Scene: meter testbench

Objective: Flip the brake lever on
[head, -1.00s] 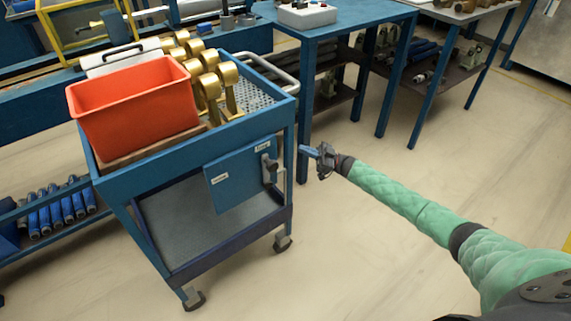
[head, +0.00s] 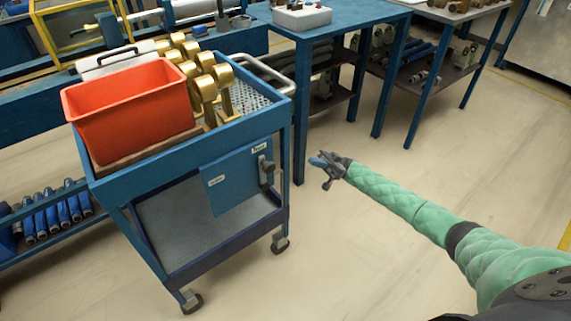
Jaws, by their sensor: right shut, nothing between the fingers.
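The brake lever (head: 266,170) is a dark handle on the right part of the blue panel (head: 226,182) on the cart's side. The panel bears two small white labels, one at its left and one near the lever, too small to read. My right gripper (head: 318,168) is to the right of the lever, over open floor, apart from the cart. Its fingers are shut and empty, pointing left towards the cart. My left gripper is not in view.
The blue cart (head: 180,149) on casters carries an orange bin (head: 130,108) and several brass meters (head: 206,86). A blue table (head: 345,22) stands behind. A low rack with blue cylinders (head: 52,214) is at the left. The floor right of the cart is clear.

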